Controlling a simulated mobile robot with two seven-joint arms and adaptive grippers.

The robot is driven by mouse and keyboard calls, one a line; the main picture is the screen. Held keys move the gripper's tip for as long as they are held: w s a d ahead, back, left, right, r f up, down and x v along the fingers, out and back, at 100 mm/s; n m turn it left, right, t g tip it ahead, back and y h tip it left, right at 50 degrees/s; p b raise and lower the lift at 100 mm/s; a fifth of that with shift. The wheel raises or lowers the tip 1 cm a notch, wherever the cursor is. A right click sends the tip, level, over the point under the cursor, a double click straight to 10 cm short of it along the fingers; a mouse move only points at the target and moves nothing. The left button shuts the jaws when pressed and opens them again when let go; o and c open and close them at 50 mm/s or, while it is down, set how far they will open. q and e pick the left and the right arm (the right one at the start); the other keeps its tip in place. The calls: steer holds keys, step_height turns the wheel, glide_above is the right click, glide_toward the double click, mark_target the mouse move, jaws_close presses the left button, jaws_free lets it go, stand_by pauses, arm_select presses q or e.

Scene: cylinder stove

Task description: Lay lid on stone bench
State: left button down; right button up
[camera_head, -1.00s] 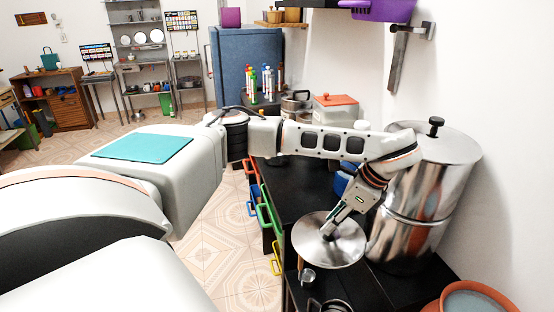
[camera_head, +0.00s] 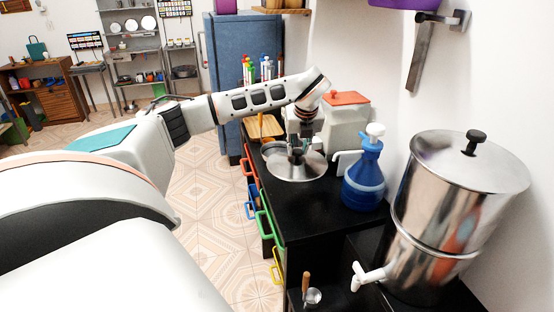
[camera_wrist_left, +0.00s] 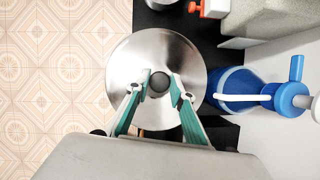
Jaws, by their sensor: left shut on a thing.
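A round steel lid (camera_head: 290,167) hangs level from my left gripper (camera_head: 297,153), over or near the black counter top. My left gripper is shut on the lid's dark round knob. In the left wrist view the lid (camera_wrist_left: 125,65) fills the middle, with the teal fingers of the gripper (camera_wrist_left: 159,84) on either side of the knob. Whether the lid touches the counter below cannot be told. The black counter (camera_head: 300,208) may be the stone bench. My right gripper is not in view.
A blue bottle (camera_head: 364,180) with a white top stands close to the lid's right; it also shows in the left wrist view (camera_wrist_left: 240,88). A large steel cylinder pot (camera_head: 445,215) stands at front right. A beige container with an orange lid (camera_head: 347,98) stands behind. Counter in front of the lid is clear.

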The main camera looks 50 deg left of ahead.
arm_select(q)
steer(key=shift+w+a, duration=0.15)
steer(key=shift+a, duration=0.1)
steer(key=shift+a+f, duration=0.1)
steer(key=shift+f, duration=0.25)
step_height(320, 180, down, 19)
steer(key=b, duration=0.2)
steer(key=shift+b, duration=0.35)
steer(key=c, duration=1.8)
jaws_free()
steer(key=shift+f, duration=0.1)
steer(key=shift+o, duration=0.2)
steer(key=shift+r, duration=0.2)
